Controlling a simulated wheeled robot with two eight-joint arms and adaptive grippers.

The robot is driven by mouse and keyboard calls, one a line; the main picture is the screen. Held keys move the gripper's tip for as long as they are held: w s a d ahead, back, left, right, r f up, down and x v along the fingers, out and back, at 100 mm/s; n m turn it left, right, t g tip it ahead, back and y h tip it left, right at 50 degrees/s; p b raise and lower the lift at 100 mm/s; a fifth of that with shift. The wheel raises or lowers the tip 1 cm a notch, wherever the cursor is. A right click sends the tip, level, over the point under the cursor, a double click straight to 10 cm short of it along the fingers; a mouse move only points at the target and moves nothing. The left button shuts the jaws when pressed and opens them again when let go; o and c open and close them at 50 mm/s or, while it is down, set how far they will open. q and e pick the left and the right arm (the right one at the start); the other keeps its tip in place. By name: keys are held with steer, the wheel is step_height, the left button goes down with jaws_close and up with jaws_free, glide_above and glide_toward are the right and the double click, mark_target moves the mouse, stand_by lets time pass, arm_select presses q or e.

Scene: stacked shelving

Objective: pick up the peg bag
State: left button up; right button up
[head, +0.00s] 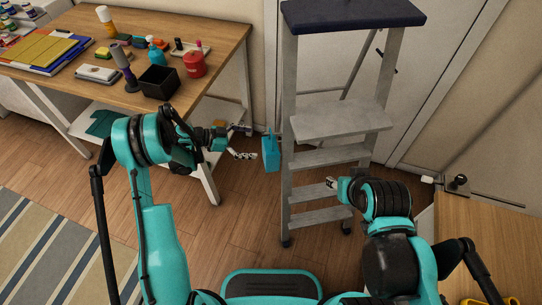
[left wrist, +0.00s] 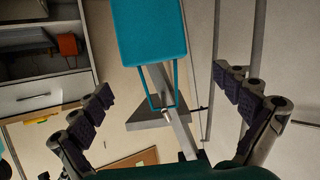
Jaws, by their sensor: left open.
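The peg bag (head: 271,154) is a teal rectangular bag hanging by a thin loop at the left side of the step ladder (head: 335,117). It also shows in the left wrist view (left wrist: 150,35), at the top and beyond my fingers. My left gripper (head: 247,142) is just left of the bag in the head view, open, with a gap between them.
A wooden table (head: 215,55) at the left holds bottles, a black box (head: 159,81) and a red can (head: 194,64). A wooden surface (head: 485,240) is at the right. A striped rug (head: 50,250) lies at lower left. Bare floor lies left of the ladder.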

mark_target(269, 145)
arm_select(q)
steer(key=shift+d+f, duration=0.15)
steer(key=shift+f, duration=0.25)
steer(key=b+x, duration=0.1)
steer(key=x, duration=0.1)
steer(key=shift+d+f, duration=0.15)
steer(key=shift+d, duration=0.15)
steer(key=b+x, duration=0.2)
steer(key=x, duration=0.2)
steer(key=shift+s+d, duration=0.15)
steer(key=shift+d, duration=0.1)
steer(key=shift+d+f, duration=0.1)
steer(key=shift+d, duration=0.2)
steer(key=c, duration=1.5)
steer(key=shift+o, duration=0.2)
steer(key=shift+r, duration=0.25)
